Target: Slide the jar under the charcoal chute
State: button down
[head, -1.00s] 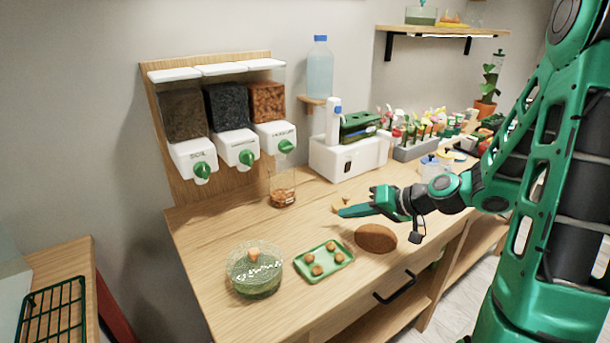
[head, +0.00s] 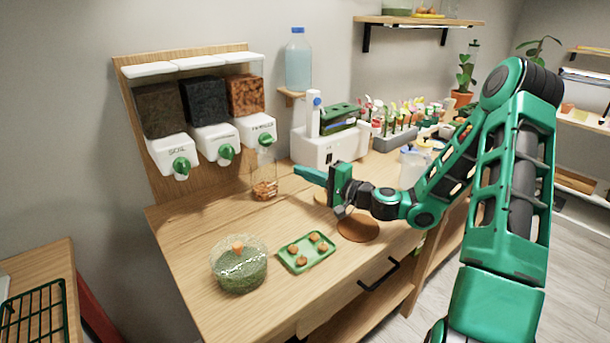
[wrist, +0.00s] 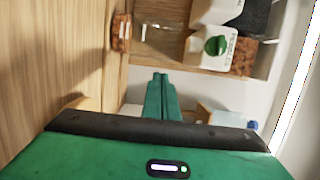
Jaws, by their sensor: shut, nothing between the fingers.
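The glass jar (head: 264,182) stands upright on the wooden counter below the right-hand chute, with orange-brown chips in its bottom. It also shows in the wrist view (wrist: 121,32), turned sideways. The charcoal chute (head: 217,143) is the middle of three white spouts with green knobs, under a bin of black granules (head: 206,101). It is left of the jar. My gripper (head: 299,172) is shut and empty, just right of the jar, fingers pointing left towards it with a gap between. Its closed fingers also show in the wrist view (wrist: 162,90).
A green tray (head: 283,251) with several brown balls and a round glass vessel with green contents (head: 239,270) stand at the front. A brown round mat (head: 358,228) lies under my arm. A white machine (head: 325,150) stands behind my gripper. The counter left of the jar is clear.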

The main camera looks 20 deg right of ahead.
jog(key=x, duration=0.6)
jog(key=shift+w+a, duration=0.1)
jog(key=shift+w, duration=0.15)
